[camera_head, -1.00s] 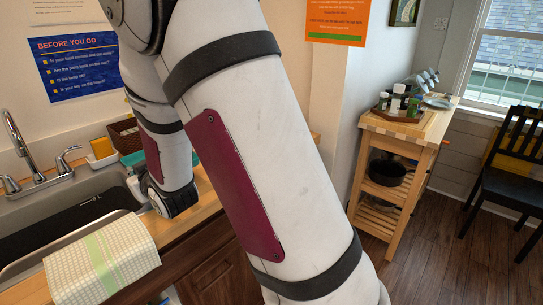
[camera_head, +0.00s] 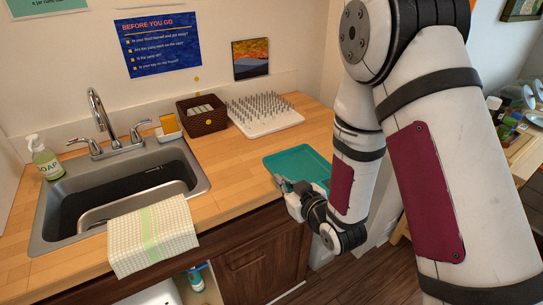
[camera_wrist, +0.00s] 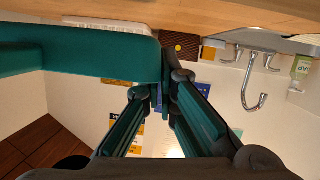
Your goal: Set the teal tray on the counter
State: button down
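The teal tray (camera_head: 300,160) is over the right end of the wooden counter (camera_head: 225,165), near its front edge, and looks about level. I cannot tell whether its underside touches the wood. My gripper (camera_head: 284,186) is at the tray's front left rim. In the wrist view, the tray (camera_wrist: 85,58) fills the upper left, and its rim runs between the fingertips of my gripper (camera_wrist: 163,82), which look closed on it. My arm hides the tray's right end in the head view.
A white spiked rack (camera_head: 262,122) and a brown basket (camera_head: 203,120) stand behind the tray. A sink (camera_head: 120,190) with a checked towel (camera_head: 152,236) is to the left. Bare counter lies between sink and tray. A wooden cart (camera_head: 525,155) is at right.

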jog(key=a, duration=0.2)
send_over(254, 176)
jog(key=shift+s+f+y+p, duration=0.15)
jog(key=shift+f+y+p, duration=0.2)
jog(key=shift+f, duration=2.2)
jog(key=shift+f, duration=0.1)
jog(key=shift+f, duration=0.1)
jog(key=c, duration=2)
grip_release()
jog(key=shift+o, duration=1)
